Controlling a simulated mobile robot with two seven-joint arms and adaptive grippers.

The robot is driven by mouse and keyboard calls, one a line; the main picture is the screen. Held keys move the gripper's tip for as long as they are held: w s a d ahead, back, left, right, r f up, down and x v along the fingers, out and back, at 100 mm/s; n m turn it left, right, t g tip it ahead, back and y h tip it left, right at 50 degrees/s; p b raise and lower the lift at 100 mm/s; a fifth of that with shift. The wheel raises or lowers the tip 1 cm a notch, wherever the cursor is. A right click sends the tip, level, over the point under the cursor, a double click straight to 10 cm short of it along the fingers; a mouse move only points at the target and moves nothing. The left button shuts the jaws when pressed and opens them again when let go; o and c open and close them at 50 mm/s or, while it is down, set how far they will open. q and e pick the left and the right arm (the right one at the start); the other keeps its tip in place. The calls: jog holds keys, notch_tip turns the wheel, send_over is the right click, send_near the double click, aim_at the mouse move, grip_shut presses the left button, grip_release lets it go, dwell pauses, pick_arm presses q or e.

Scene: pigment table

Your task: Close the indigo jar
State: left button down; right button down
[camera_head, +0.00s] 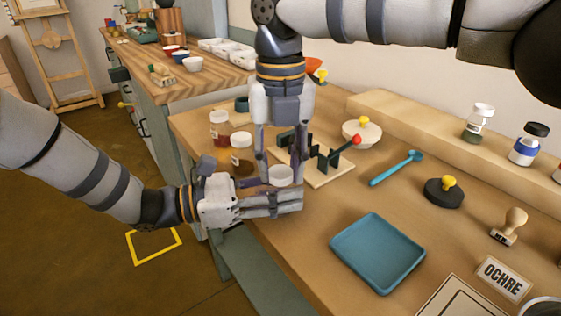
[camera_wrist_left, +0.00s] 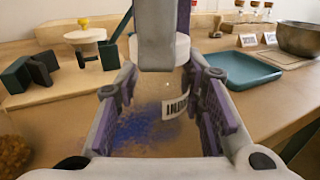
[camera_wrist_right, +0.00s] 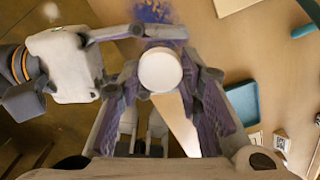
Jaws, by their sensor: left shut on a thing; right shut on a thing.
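The indigo jar shows in the left wrist view as a clear jar with blue powder and a partly hidden label (camera_wrist_left: 176,107). My left gripper (camera_head: 272,203) is shut on the jar from the left, at the table's near edge. A white lid (camera_head: 280,174) is at the jar's mouth; it also shows in the right wrist view (camera_wrist_right: 160,70). My right gripper (camera_head: 279,172) points down from above and is shut on the lid. I cannot tell whether the lid is fully seated. The fingers hide most of the jar in the head view.
Two jars, one with red powder (camera_head: 220,128) and one with brown (camera_head: 242,154), stand just left of my right gripper. A blue tray (camera_head: 378,254) lies to the right, with a blue spoon (camera_head: 397,168) beyond.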

jog(key=c, duration=1.1)
grip_release()
jog(key=shift+o, duration=0.2)
notch_tip(320, 180, up, 12)
pick_arm(q)
jog(key=c, duration=1)
grip_release()
jog(key=v, duration=1.2)
